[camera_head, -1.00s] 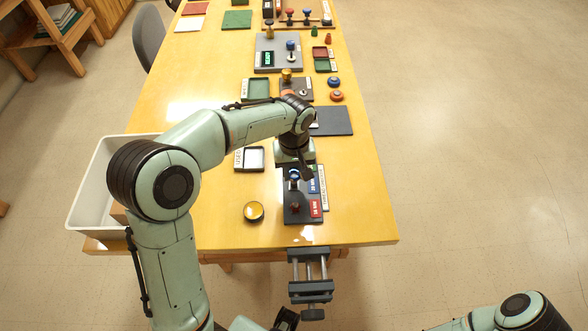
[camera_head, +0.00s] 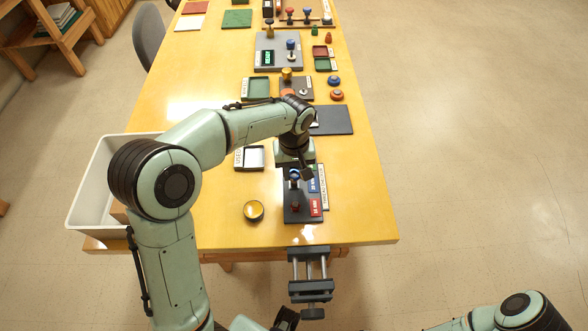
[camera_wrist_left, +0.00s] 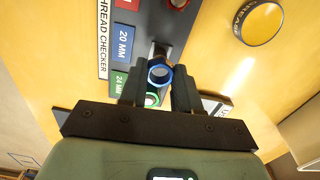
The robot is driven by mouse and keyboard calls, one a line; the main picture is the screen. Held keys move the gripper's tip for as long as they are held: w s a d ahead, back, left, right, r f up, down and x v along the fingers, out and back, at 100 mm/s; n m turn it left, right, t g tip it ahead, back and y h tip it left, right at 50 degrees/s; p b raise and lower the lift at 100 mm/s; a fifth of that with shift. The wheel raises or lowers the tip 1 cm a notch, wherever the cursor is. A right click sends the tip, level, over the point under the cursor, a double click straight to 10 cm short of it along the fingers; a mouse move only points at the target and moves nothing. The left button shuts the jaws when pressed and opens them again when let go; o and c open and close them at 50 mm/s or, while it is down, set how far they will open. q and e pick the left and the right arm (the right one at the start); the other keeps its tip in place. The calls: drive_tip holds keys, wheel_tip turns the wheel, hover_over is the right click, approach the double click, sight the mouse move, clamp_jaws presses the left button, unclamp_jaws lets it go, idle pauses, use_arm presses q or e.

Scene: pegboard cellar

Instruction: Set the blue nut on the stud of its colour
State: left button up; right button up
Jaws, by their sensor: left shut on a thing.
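The blue nut (camera_wrist_left: 160,73) is a ring between the fingertips of my left gripper (camera_wrist_left: 156,82) in the wrist view. The gripper is shut on it. The dark thread checker board (camera_wrist_left: 148,28) has blue "20 MM" (camera_wrist_left: 123,42) and green "24 MM" (camera_wrist_left: 119,84) labels. A green ring (camera_wrist_left: 152,100) shows below the nut, between the fingers. In the head view the blue nut (camera_head: 294,174) is at the board's far end, just under my left gripper (camera_head: 299,170). I cannot tell whether the nut is around a stud or above it.
A red-brown stud (camera_head: 296,206) stands near the board's front, beside a red label (camera_head: 316,208). A round yellow-topped tin (camera_head: 253,211) lies left of it. A white-bottomed tray (camera_head: 250,158) is behind. A vise (camera_head: 311,285) hangs at the table's front edge. A white bin (camera_head: 97,190) stands left.

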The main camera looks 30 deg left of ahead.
use_arm(q)
drive_tip(key=shift+f+b, duration=0.9)
drive_tip(key=shift+f, duration=0.85)
use_arm(e)
drive_tip(key=shift+s+f, duration=0.25)
drive_tip(key=shift+f, duration=0.25)
drive_tip(key=shift+s+f, duration=0.2)
drive_tip(key=shift+f, duration=0.3)
idle(0.5)
use_arm(q)
drive_tip(key=o, duration=1.3)
drive_tip(key=shift+o, duration=0.2)
drive_tip(key=shift+r, duration=0.1)
use_arm(e)
drive_tip(key=shift+r, duration=0.1)
use_arm(q)
drive_tip(key=shift+r+p, duration=1.6)
drive_tip(key=shift+r, duration=0.65)
drive_tip(key=shift+r+p, duration=1)
drive_tip(key=shift+r, duration=0.75)
use_arm(e)
drive_tip(key=w+r, duration=0.3)
drive_tip(key=r, duration=0.2)
drive_tip(key=shift+r, duration=0.35)
use_arm(q)
drive_tip(key=shift+f, duration=0.1)
